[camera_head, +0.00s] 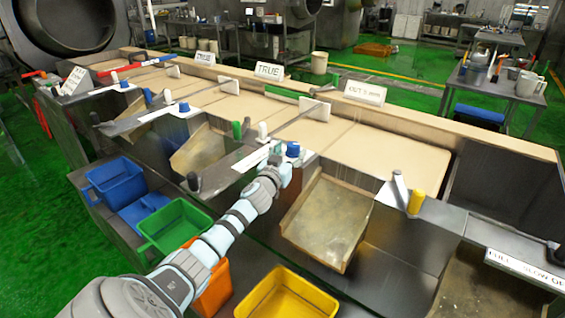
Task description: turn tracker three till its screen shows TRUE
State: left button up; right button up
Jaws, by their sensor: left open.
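Several white screens stand along the back of the long bench. One screen (270,71) reads TRUE. The screen to its right (365,92) reads something like "OUT 5 mm". A smaller screen to its left (205,57) is too small to read surely. I cannot tell which one belongs to tracker three. My left gripper (284,166) is open at the bench's front edge, close to a blue knob (293,149) and a white peg (263,131). I cannot tell whether it touches the knob. My right gripper is not in view.
A green bin (174,226), a blue bin (115,182) and a yellow bin (287,299) stand below the bench front. A tilted chute (327,222) juts out right of my gripper. A yellow peg (416,201) stands further right. Green floor is open at far left.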

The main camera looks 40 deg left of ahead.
pick_arm(q)
jog(key=v, duration=0.8)
